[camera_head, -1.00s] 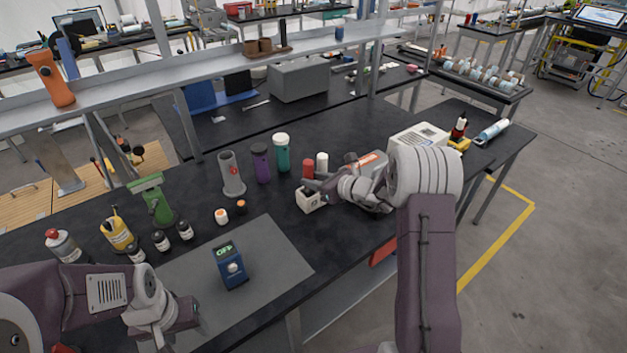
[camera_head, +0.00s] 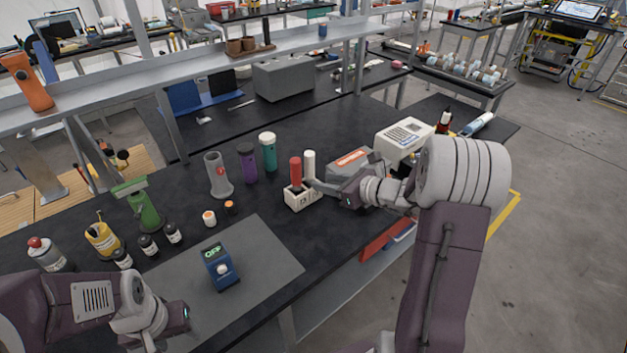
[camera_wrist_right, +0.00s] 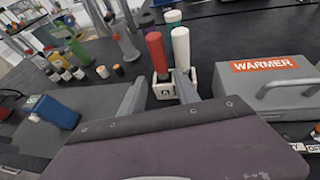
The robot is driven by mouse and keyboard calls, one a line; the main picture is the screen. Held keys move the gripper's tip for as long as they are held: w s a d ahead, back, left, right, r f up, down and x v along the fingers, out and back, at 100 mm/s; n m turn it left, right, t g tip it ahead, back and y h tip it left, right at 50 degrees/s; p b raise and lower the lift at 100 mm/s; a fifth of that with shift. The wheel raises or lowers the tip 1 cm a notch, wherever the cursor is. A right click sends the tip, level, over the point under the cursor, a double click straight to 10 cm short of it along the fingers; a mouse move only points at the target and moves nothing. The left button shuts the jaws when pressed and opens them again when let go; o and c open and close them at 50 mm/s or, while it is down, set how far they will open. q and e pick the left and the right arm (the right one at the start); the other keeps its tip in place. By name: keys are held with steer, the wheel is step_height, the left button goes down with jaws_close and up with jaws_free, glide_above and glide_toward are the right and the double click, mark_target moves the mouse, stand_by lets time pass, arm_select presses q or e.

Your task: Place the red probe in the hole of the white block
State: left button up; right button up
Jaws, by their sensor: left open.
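The white block (camera_head: 302,200) sits on the dark bench, with dark openings in its top. The red probe (camera_head: 296,172) stands upright at it; its lower end appears to be inside the block, though its depth is unclear. A white probe (camera_head: 309,163) stands just right of the red one. The right wrist view shows the red probe (camera_wrist_right: 156,52), white probe (camera_wrist_right: 180,48) and block (camera_wrist_right: 163,92) ahead of my right gripper (camera_wrist_right: 161,77). Its fingers are apart with nothing clamped between them. My left gripper (camera_head: 182,316) is open at lower left, away from the block.
A grey warmer box (camera_head: 350,160) and a white device (camera_head: 403,138) stand right of the block. Purple (camera_head: 247,163) and green (camera_head: 268,152) bottles and a grey holder (camera_head: 217,175) stand behind-left. A blue device (camera_head: 221,268) lies on the grey mat (camera_head: 265,262).

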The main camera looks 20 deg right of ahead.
steer(key=s+a+f+n+g, duration=0.2)
steer(key=s+a+n+g, duration=0.1)
steer(key=s+n, duration=0.1)
steer(key=s+a+f+n+g, duration=0.3)
steer(key=s+a+n, duration=0.1)
steer(key=s+n, duration=0.1)
steer(key=s+a+f+n+g, duration=0.3)
steer(key=s+n, duration=0.1)
steer(key=s, duration=0.3)
steer(key=shift+a+n+h, duration=0.3)
steer(key=shift+n, duration=0.1)
steer(key=s+d+f+n+g+h, duration=0.1)
steer(key=s+d+n+h, duration=0.3)
steer(key=n, duration=1.2)
steer(key=s+f+h, duration=0.1)
steer(key=s+h, duration=0.1)
steer(key=s, duration=0.1)
steer(key=shift+s+f+g, duration=0.25)
steer(key=shift+g, duration=0.05)
